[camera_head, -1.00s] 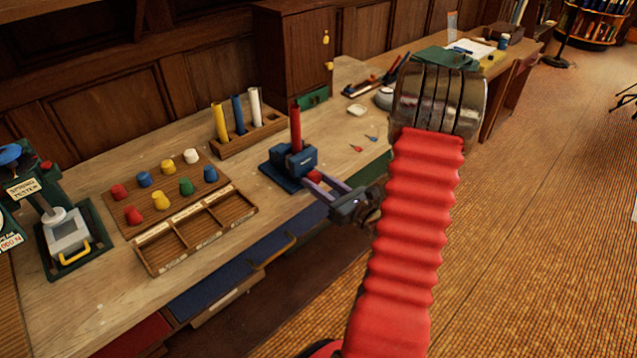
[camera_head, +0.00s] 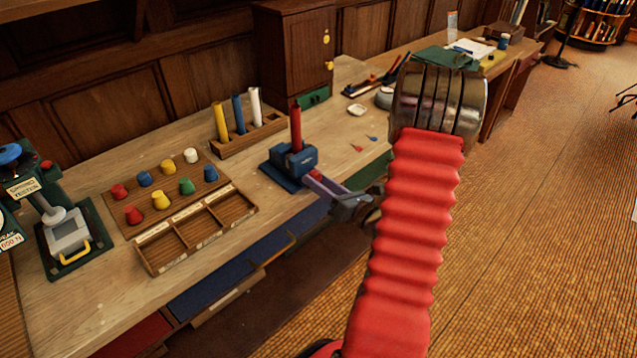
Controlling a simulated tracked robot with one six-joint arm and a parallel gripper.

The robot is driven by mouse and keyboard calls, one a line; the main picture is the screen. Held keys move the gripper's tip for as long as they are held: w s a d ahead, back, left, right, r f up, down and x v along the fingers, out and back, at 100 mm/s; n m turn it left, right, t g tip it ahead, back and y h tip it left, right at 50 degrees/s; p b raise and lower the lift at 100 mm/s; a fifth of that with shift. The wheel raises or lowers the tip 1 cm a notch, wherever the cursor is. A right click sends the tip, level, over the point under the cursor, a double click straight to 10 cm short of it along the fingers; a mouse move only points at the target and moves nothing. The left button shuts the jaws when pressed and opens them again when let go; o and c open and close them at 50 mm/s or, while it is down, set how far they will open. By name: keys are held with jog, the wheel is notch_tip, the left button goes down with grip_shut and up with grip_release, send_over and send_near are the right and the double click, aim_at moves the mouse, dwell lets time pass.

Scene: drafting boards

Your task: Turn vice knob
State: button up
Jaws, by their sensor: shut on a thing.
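The blue vice (camera_head: 293,162) stands on the wooden bench near its front edge, with a red rod (camera_head: 296,128) upright in it. My gripper (camera_head: 314,180) reaches in from the right to the vice's front side, shut on the vice knob. The fingers are seen nearly edge-on, one in front of the other. They hide most of the red knob; only a trace of red shows by the fingertips. My red ribbed arm sleeve fills the middle right of the view.
A compartment tray (camera_head: 195,230) and a board of coloured knobs (camera_head: 163,196) lie left of the vice. A rack (camera_head: 245,136) with yellow, blue and white rods stands behind. A spring tester (camera_head: 62,225) is far left. Small darts (camera_head: 357,148) lie to the right.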

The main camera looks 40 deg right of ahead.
jog(key=shift+d, duration=0.1)
jog(key=o, duration=1)
jog(key=shift+o, duration=0.2)
jog(key=shift+s, duration=0.15)
jog(key=s, duration=1.3)
jog(key=shift+s+d, duration=0.15)
jog(key=shift+s, duration=0.1)
jog(key=shift+f, duration=0.1)
